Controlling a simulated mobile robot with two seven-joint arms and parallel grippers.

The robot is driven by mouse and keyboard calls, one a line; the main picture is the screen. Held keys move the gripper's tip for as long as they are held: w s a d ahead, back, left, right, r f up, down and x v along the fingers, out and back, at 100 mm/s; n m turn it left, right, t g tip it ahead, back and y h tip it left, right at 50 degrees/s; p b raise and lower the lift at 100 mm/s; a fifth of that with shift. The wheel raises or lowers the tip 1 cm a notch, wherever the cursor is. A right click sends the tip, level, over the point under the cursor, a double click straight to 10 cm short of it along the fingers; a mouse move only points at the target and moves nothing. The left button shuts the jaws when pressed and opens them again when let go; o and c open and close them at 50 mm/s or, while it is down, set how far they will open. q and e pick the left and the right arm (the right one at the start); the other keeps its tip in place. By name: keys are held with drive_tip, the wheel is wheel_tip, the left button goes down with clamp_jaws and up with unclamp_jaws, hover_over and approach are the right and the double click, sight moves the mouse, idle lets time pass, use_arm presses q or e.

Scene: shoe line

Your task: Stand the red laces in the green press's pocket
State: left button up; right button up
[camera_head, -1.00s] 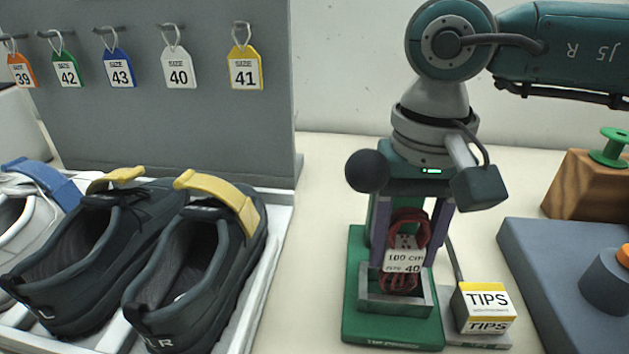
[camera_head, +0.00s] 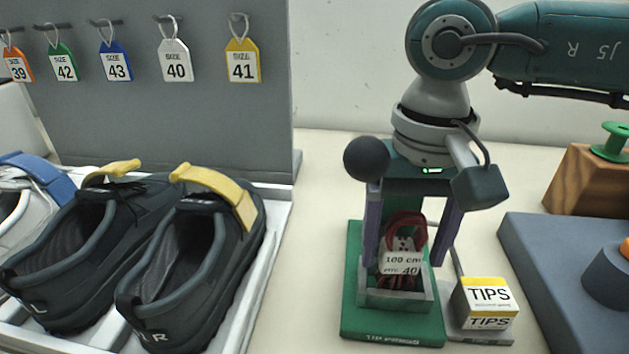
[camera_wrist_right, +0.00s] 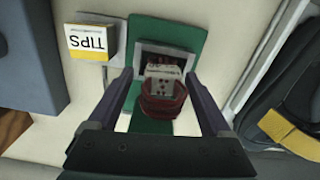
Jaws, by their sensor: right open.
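The red laces (camera_head: 405,232), a bundle with a white band reading 100 cm and 40, stand upright in the grey pocket (camera_head: 395,297) of the green press (camera_head: 355,270). In the right wrist view the laces (camera_wrist_right: 163,101) sit in the pocket, whose dark opening shows behind them. My right gripper (camera_head: 405,262) is open, with its purple fingers on either side of the laces and apart from them. In the right wrist view its fingers (camera_wrist_right: 160,98) are wide apart around the bundle. My left gripper is not in view.
A TIPS box (camera_head: 485,302) stands close to the right of the press. A grey-blue platform (camera_head: 540,260) and a wooden block (camera_head: 580,185) lie farther right. Dark shoes with yellow straps (camera_head: 205,260) fill the tray at left. Size tags hang behind.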

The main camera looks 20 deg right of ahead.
drive_tip(key=shift+a+r, duration=0.1)
wheel_tip(320, 180, up, 10)
drive_tip(key=shift+f, duration=0.1)
idle(0.7)
